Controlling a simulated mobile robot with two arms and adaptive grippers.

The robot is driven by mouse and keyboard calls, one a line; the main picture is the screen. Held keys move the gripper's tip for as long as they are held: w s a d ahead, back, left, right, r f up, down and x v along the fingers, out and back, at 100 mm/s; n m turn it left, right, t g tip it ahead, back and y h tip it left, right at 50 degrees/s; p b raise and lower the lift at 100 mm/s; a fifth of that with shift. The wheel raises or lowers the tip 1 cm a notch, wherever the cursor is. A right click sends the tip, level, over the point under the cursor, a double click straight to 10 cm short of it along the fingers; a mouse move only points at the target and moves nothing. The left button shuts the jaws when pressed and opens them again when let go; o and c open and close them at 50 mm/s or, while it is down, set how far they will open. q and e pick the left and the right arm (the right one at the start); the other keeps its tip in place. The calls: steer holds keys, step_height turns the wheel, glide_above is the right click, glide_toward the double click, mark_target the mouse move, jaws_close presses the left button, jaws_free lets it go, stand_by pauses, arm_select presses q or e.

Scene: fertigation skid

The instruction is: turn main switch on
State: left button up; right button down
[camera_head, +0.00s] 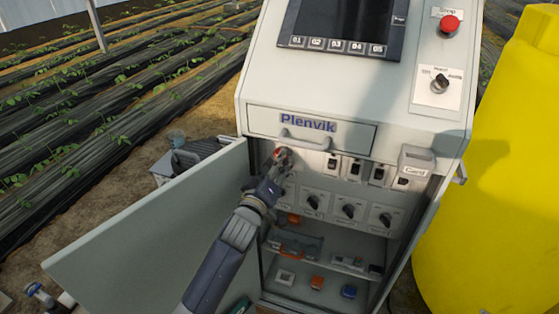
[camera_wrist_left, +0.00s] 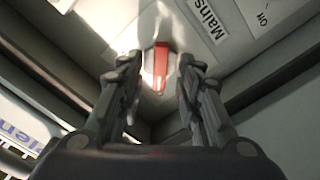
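The main switch shows as a red handle (camera_wrist_left: 161,66) beside a "Mains" label (camera_wrist_left: 207,20) in the left wrist view. In the head view its red part (camera_head: 284,153) is at the upper left of the open cabinet, partly hidden by my gripper. My left gripper (camera_head: 278,164) reaches into the cabinet at the switch. In the wrist view its two fingers (camera_wrist_left: 159,75) are apart, one on each side of the red handle, with gaps visible. I cannot tell how far the handle lies between them in depth. My right gripper is not in view.
The cabinet door (camera_head: 150,235) stands open to the left. A row of black rotary knobs (camera_head: 348,211) and a shelf with small parts are below the switch. A drawer handle (camera_head: 305,140) juts out above. A yellow tank (camera_head: 500,180) stands at the right.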

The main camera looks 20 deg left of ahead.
arm_select(q)
steer(key=shift+w, duration=1.1)
steer(key=shift+c, duration=0.6)
jaws_close()
steer(key=m+p, duration=0.3)
steer(key=m, duration=1.4)
steer(key=shift+d+m+p, duration=0.1)
steer(key=shift+m+p, duration=0.25)
steer(key=shift+m, duration=0.05)
